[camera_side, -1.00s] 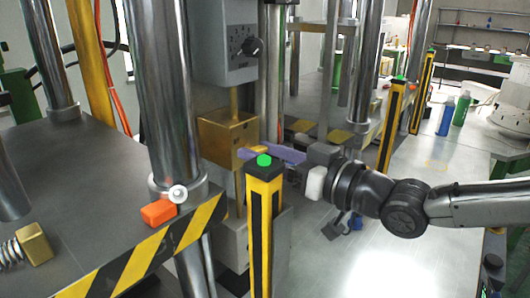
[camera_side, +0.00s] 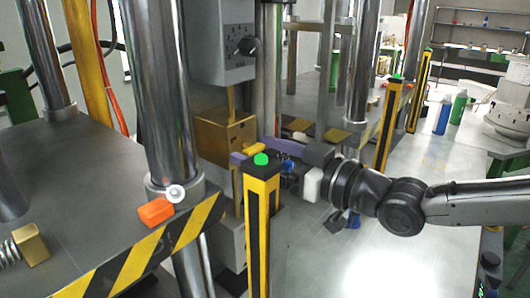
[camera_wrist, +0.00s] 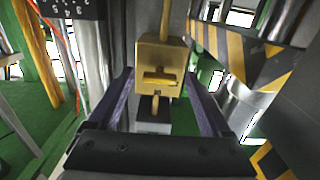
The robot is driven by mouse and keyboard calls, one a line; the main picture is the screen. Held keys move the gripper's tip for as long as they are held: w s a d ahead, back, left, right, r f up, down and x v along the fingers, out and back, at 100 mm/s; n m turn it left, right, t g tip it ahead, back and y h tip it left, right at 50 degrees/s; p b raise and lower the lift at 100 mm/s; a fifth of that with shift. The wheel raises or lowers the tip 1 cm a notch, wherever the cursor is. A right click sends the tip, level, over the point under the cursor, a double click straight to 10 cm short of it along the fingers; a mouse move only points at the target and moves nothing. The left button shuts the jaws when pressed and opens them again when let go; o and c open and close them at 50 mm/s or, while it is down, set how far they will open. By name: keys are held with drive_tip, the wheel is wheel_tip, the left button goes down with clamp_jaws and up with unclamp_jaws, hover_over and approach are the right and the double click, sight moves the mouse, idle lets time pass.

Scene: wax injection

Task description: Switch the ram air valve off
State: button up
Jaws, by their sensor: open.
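The ram air valve is a brass block with a small brass handle. In the side view the block (camera_side: 225,132) sits on a vertical pipe, and its handle (camera_side: 254,148) sticks out toward my gripper (camera_side: 252,149). In the wrist view the block (camera_wrist: 163,58) is straight ahead and the handle (camera_wrist: 160,79) lies roughly horizontal across its front. My gripper (camera_wrist: 159,76) is open, with one purple finger on each side of the handle and a gap to it on both sides. In the side view the nearer finger is partly hidden behind the yellow-black post.
A yellow-black post with a green top (camera_side: 261,160) stands close in front of my fingers. A control box with a knob (camera_side: 248,46) is above the valve. A thick steel column (camera_side: 160,100) is to the left. The table (camera_side: 390,245) at the right is largely clear.

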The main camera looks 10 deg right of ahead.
drive_tip(key=shift+s+d, duration=0.1)
drive_tip(key=v, duration=1.3)
drive_tip(key=shift+s+d, duration=0.2)
